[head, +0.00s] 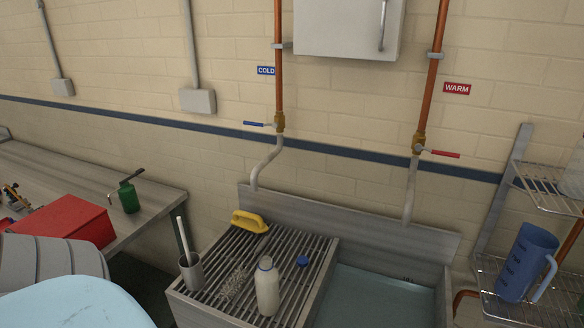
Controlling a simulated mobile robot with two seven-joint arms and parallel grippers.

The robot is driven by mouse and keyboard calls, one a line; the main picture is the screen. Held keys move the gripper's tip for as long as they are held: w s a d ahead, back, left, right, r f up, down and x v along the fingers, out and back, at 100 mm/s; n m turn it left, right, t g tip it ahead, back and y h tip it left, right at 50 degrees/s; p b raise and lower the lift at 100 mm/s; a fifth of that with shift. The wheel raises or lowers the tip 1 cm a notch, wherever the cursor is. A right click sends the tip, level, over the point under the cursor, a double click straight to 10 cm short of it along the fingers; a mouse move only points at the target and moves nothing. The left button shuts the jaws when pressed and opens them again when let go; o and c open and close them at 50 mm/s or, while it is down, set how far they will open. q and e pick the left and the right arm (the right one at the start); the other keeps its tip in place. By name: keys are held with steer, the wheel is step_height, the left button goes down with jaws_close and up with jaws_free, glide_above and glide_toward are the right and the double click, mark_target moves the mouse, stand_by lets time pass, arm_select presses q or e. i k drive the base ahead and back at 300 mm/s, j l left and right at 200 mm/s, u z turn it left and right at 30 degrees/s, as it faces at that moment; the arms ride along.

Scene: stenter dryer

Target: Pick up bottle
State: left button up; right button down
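A white bottle (267,291) stands upright on the slatted metal drainer beside the sink, in the lower middle of the head view. A blue band shows near its neck. A small blue cap-like object (303,261) lies on the slats to its right. A small green container (129,198) with a dark handle or spout stands on the bench at the left. Neither of my grippers shows in the head view, so nothing is seen touching the bottle.
On the drainer are a yellow-handled brush (249,221), a grey cup (190,274) with a stick in it and a wiry scourer (234,284). The sink basin (375,298) lies to the right. A wire rack (553,200) holds a blue jug (526,262). A red box (66,222) sits left.

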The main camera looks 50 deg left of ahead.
mark_target(266, 276)
steer(key=u, duration=1.65)
